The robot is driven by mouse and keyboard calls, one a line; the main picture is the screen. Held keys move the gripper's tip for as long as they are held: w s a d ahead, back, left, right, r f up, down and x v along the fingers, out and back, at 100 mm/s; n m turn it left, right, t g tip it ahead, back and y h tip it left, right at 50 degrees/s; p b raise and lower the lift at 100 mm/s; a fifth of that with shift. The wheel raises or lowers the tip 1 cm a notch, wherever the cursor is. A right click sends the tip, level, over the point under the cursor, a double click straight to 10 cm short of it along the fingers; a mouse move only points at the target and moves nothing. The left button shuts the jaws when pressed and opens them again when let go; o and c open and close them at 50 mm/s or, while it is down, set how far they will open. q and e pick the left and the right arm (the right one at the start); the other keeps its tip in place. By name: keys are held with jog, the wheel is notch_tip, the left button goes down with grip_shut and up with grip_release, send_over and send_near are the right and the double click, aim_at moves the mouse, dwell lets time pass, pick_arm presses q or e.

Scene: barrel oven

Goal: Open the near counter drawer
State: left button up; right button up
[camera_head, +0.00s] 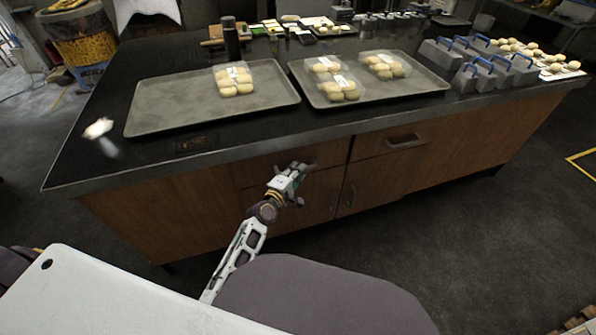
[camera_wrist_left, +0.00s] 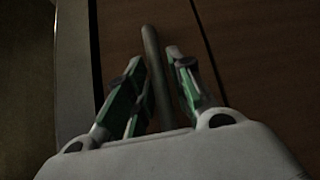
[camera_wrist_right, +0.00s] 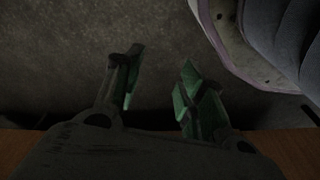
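The near counter drawer (camera_head: 247,172) is a wooden front under the dark worktop, flush with the cabinet face as far as I see. My left gripper (camera_head: 299,182) is in front of it in the head view and hides its handle there. In the left wrist view, the grey bar handle (camera_wrist_left: 150,45) runs between the two green fingers of my left gripper (camera_wrist_left: 154,58). The fingers stand on either side of the bar, with a gap visible on the right. My right gripper (camera_wrist_right: 160,65) is open and empty in the right wrist view.
A second drawer with a handle (camera_head: 405,142) sits to the right, above cabinet doors with vertical handles. On the counter (camera_head: 105,165) are a left tray (camera_head: 165,115), a right tray (camera_head: 425,83) with packed buns, and grey blocks with blue handles (camera_head: 487,72). Floor lies in front.

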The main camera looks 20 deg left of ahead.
pick_arm(q)
jog(key=shift+w+d, duration=0.1)
jog(key=shift+w, duration=0.3)
grip_shut()
